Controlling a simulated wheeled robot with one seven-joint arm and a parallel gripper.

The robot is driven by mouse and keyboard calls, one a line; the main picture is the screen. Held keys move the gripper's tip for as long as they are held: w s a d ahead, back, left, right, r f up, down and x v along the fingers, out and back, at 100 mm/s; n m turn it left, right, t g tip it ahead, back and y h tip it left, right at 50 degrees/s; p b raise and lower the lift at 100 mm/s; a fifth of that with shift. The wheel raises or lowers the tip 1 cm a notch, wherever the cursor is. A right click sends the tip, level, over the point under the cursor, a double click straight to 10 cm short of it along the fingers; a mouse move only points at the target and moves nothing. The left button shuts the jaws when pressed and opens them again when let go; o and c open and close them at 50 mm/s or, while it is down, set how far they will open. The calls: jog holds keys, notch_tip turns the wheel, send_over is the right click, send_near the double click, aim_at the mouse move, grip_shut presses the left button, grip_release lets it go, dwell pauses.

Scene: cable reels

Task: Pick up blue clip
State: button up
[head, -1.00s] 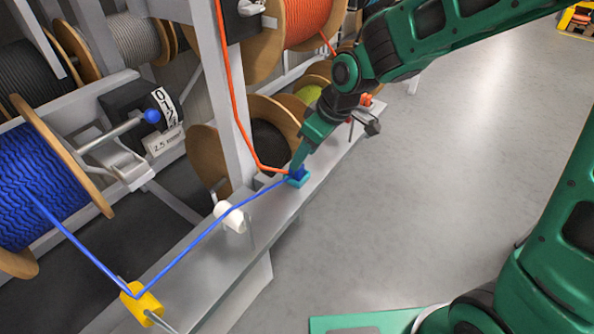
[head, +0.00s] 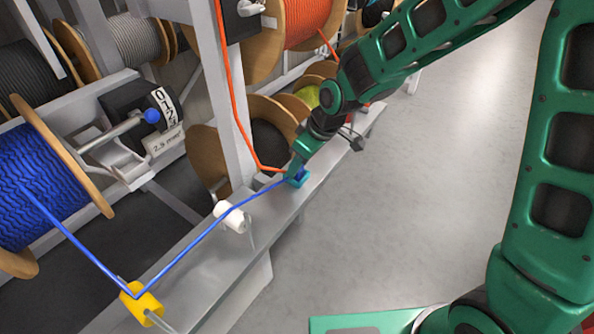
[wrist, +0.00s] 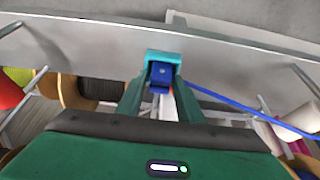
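The blue clip (wrist: 161,74) sits at a small teal holder (wrist: 163,56) on the grey rail, with a blue cable running from it. In the head view the clip and holder (head: 298,178) are partly covered by my gripper (head: 298,170), which reaches down onto them. In the wrist view my gripper's two green fingers (wrist: 160,90) stand on either side of the clip. I cannot tell whether they press on it or leave a small gap. The clip's far side is hidden.
A grey rail (head: 195,268) carries a white roller (head: 232,217) and a yellow roller (head: 141,303). An upright post (head: 231,110) and an orange cable (head: 232,85) stand close left of my gripper. The blue reel (head: 45,190) is at left. The floor (head: 400,220) at right is clear.

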jog(key=c, duration=0.7)
jog(key=shift+o, duration=0.2)
jog(key=shift+r, duration=0.45)
jog(key=r, duration=0.3)
jog(key=shift+s+a+r, duration=0.2)
jog(key=shift+a+r, duration=0.05)
jog(key=shift+r, duration=0.1)
jog(key=s+a+r, duration=0.6)
jog(key=a, duration=0.2)
jog(key=shift+s+a+r, duration=0.2)
jog(key=shift+s+a, duration=0.15)
jog(key=shift+a, duration=0.05)
jog(key=shift+r, duration=0.15)
jog(key=shift+r, duration=2.35)
